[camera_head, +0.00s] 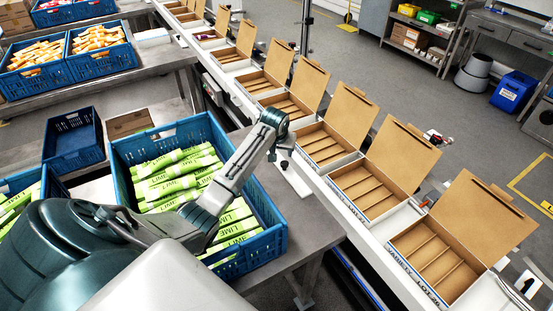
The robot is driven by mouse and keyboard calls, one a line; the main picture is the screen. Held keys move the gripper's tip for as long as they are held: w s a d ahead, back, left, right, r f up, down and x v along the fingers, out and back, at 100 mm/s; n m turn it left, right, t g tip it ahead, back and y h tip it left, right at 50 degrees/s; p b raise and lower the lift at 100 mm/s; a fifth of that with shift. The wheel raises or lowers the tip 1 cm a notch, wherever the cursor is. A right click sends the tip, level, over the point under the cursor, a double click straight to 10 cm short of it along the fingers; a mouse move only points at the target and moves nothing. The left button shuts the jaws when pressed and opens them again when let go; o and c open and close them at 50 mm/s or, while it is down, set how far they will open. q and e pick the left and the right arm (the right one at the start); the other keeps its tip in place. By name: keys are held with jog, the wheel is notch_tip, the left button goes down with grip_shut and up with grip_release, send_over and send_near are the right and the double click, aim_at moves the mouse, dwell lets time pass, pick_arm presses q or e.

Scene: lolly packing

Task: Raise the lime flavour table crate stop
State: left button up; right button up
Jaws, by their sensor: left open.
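The blue lime crate (128,190), full of green lime-labelled packs (180,175), stands on a grey metal table (312,229). A white bar (296,181), which looks like the crate stop, lies at the table's right edge beside the conveyor; I cannot tell whether it is raised. My left arm reaches across the crate, and my left gripper (284,157) points down just above and beyond the bar's far end. It is open and looks empty; its fingers are small and dark here, and I cannot tell whether they touch the bar. My right gripper is out of view.
Open cardboard boxes (365,190) with dividers line the conveyor on the right. An empty blue crate (72,140) and a second lime crate (20,205) stand left. Crates of orange packs (97,38) sit on a far table with a similar white bar (152,36).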

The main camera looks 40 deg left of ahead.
aim_at(285, 163)
pick_arm(q)
jog(key=x, duration=0.5)
jog(key=b+x, duration=0.1)
jog(key=x, duration=0.2)
jog(key=shift+w+d+f, duration=0.15)
jog(key=shift+d+f, duration=0.15)
jog(key=shift+w+a+f+b, duration=0.1)
jog(key=shift+w+f+b, duration=0.2)
jog(key=shift+f, duration=0.25)
jog(key=shift+c, duration=0.4)
